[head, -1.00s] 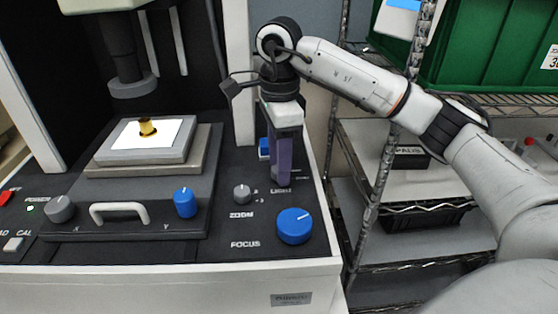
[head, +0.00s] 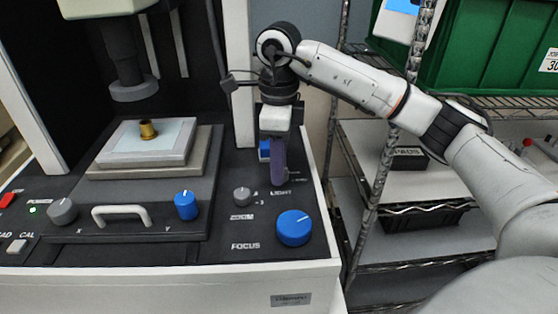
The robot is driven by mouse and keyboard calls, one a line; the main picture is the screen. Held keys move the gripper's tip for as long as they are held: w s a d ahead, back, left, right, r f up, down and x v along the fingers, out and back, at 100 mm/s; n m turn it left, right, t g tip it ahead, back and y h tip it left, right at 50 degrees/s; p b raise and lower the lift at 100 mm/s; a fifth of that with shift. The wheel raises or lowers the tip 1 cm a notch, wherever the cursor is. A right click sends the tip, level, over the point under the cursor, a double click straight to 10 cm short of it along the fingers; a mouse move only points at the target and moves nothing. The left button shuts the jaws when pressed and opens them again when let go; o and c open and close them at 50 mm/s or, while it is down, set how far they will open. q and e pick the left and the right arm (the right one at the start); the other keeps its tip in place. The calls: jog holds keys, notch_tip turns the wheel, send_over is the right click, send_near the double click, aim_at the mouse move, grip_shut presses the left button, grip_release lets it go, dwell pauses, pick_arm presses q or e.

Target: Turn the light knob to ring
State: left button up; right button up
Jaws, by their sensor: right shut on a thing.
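The light knob is hidden behind the fingers of my right gripper (head: 278,176), just above the LIGHT label (head: 281,194) on the black panel. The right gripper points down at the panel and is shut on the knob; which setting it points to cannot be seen. A small brass part (head: 147,130) stands on the pale bluish stage plate (head: 176,136), which does not glow brightly. My left gripper is not in view.
A small grey zoom knob (head: 242,196) and a large blue focus knob (head: 294,228) sit close to the right gripper. A blue item (head: 264,149) is partly behind it. A wire shelf (head: 372,208) stands right of the machine.

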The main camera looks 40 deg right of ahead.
jog(key=shift+m+p, duration=0.35)
jog(key=shift+m, duration=1.85)
jog(key=shift+w, duration=0.1)
jog(key=o, duration=1)
jog(key=shift+o, duration=0.2)
notch_tip(320, 180, up, 10)
jog(key=p, duration=0.1)
jog(key=shift+r, duration=0.2)
